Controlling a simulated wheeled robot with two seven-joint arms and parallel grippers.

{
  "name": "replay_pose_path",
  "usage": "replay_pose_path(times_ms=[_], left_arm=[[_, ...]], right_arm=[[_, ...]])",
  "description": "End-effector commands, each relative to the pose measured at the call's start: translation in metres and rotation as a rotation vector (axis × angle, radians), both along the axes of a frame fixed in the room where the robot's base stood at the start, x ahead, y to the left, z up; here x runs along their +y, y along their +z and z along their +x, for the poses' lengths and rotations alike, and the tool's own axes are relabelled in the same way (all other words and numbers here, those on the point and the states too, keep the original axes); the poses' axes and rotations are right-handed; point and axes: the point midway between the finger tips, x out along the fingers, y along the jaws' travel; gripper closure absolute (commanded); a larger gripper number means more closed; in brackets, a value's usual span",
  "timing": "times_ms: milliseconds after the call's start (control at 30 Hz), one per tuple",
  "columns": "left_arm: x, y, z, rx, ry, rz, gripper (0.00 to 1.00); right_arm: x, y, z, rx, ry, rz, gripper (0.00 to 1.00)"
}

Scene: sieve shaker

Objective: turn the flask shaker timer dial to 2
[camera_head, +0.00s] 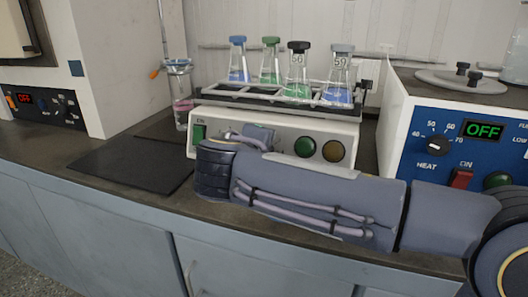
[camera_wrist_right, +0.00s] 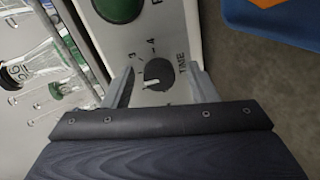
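The flask shaker (camera_head: 285,124) is a white box on the bench, with several flasks on its top rack. In the wrist view its black timer dial (camera_wrist_right: 158,72) has a white pointer line and sits by the word TIME and the numbers 3 and 4. The pointer lies toward the left finger, past the 3; the number there is not visible. My right gripper (camera_wrist_right: 162,80) is open, one finger on each side of the dial, with gaps to it. In the head view my right arm hides the dial. My left gripper is not in view.
A blue-panelled heater (camera_head: 470,150) stands close on the right. A black mat (camera_head: 130,163) lies on the left, with a glass cylinder (camera_head: 182,105) behind.

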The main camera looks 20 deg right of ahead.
Motion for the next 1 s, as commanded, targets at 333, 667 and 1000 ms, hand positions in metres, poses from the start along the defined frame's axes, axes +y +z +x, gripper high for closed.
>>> replay_pose_path(times_ms=[333, 667, 1000], left_arm=[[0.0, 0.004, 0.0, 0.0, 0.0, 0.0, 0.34], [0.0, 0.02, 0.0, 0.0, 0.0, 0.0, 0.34], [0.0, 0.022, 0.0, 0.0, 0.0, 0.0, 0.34]], right_arm=[[0.004, 0.005, -0.006, -0.003, 0.002, 0.0, 0.48], [0.031, 0.026, -0.049, -0.002, 0.004, 0.0, 0.48], [0.038, 0.029, -0.062, -0.001, 0.0, -0.001, 0.48]])
